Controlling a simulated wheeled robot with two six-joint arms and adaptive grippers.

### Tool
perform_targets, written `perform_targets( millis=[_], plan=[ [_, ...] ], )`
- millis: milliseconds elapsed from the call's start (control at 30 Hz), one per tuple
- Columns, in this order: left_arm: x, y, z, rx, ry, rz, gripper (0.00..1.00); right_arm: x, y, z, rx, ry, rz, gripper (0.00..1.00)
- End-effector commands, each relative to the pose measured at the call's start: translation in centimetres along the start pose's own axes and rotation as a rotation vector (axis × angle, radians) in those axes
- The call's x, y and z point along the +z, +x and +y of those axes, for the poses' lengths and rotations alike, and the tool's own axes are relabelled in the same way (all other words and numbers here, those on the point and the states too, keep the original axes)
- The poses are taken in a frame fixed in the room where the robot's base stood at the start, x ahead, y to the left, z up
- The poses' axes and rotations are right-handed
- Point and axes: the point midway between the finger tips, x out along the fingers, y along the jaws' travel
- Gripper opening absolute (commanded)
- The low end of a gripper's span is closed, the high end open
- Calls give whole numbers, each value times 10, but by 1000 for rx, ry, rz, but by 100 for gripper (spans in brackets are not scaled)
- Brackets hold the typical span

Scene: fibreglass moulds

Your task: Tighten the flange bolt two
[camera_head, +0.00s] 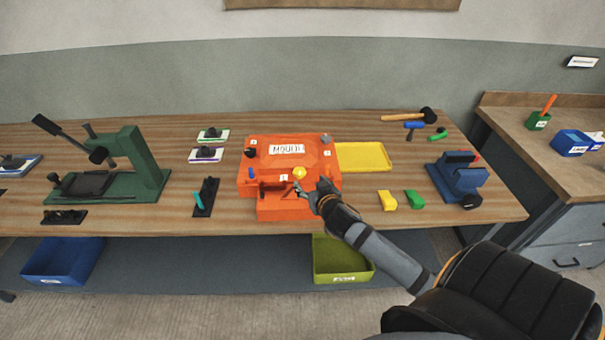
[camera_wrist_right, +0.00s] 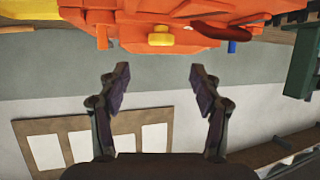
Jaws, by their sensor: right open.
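The orange mould (camera_head: 318,167) sits on the workbench with a white "MOULD" label on top. It also shows along the top of the right wrist view (camera_wrist_right: 200,18). Small white number tags mark it, but they are too small to read, so I cannot tell which bolt is two. A yellow knob (camera_head: 299,173) is on its front part; it also shows in the right wrist view (camera_wrist_right: 161,38). A blue piece (camera_head: 251,172) is at its left. My right gripper (camera_head: 303,190) is open and empty at the mould's front right, its fingers (camera_wrist_right: 158,70) pointing towards the yellow knob. My left gripper is out of view.
A green press (camera_head: 147,165) stands at the left. A yellow tray (camera_head: 364,157) lies right of the mould, with yellow (camera_head: 387,200) and green (camera_head: 414,199) blocks in front. A blue vice (camera_head: 463,182) and a hammer (camera_head: 427,115) are farther right.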

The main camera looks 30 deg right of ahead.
Motion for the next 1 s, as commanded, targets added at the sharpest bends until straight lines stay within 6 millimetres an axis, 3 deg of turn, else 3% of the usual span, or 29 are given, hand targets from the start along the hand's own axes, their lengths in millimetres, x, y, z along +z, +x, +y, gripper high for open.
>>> perform_targets(
  millis=[200,400,800,1000],
  plan=[
    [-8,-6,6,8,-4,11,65,-2,48,-1,0,5,0,65],
    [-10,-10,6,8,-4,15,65,-1,80,-1,0,2,0,65],
    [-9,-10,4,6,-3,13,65,0,90,-1,-2,0,-1,63],
    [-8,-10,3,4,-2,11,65,0,90,-1,-1,0,-1,36]
  ],
)
